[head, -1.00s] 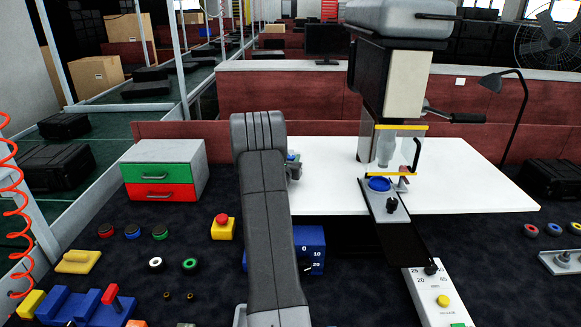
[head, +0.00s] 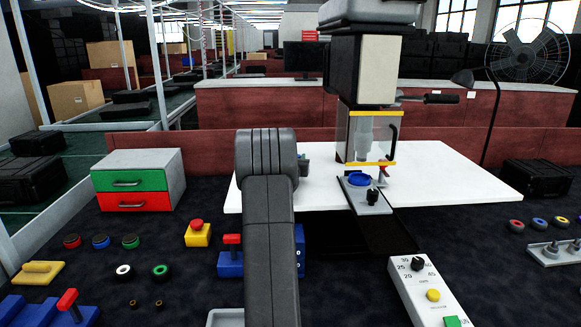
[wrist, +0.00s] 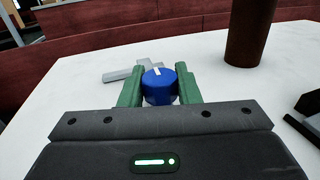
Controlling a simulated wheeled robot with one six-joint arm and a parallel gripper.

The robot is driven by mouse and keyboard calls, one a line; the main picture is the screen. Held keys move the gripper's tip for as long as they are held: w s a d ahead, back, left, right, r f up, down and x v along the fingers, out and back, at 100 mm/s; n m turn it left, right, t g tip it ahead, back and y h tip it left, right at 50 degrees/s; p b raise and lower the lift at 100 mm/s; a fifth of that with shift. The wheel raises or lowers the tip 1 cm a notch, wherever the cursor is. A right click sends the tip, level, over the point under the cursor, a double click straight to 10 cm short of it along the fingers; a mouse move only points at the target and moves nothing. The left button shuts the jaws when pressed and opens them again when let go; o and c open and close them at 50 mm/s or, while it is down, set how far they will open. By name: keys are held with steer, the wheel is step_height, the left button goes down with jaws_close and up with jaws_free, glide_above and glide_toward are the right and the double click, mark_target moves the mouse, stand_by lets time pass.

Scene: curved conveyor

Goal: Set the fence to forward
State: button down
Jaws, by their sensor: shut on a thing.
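A round blue knob (wrist: 158,92) with a white pointer line stands on the white table in the wrist view. The pointer leans slightly left of straight away from me. A grey bar (wrist: 122,74) lies just behind the knob; I cannot tell whether this is the fence. My gripper (wrist: 160,82) has its green fingers on both sides of the knob and is shut on it.
A press with a clear guard (head: 370,138) and a blue dish (head: 359,179) stands right of my arm. A brown cylinder (wrist: 248,32) stands behind right in the wrist view. A drawer box (head: 140,182), yellow button box (head: 197,234) and white control panel (head: 430,290) stand nearby.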

steer(key=shift+d+r, duration=0.1)
steer(key=shift+d, duration=0.05)
steer(key=c, duration=1.1)
jaws_free()
steer(key=shift+d, duration=0.2)
steer(key=shift+o, duration=0.2)
steer(key=shift+a, duration=0.1)
steer(key=shift+s+a, duration=0.15)
steer(key=shift+s, duration=0.3)
steer(key=b+v, duration=0.3)
steer(key=v, duration=1)
steer(key=shift+b, duration=0.4)
steer(key=shift+w, duration=0.1)
steer(key=p+x, duration=0.4)
steer(key=x, duration=0.9)
steer(key=shift+w, duration=0.35)
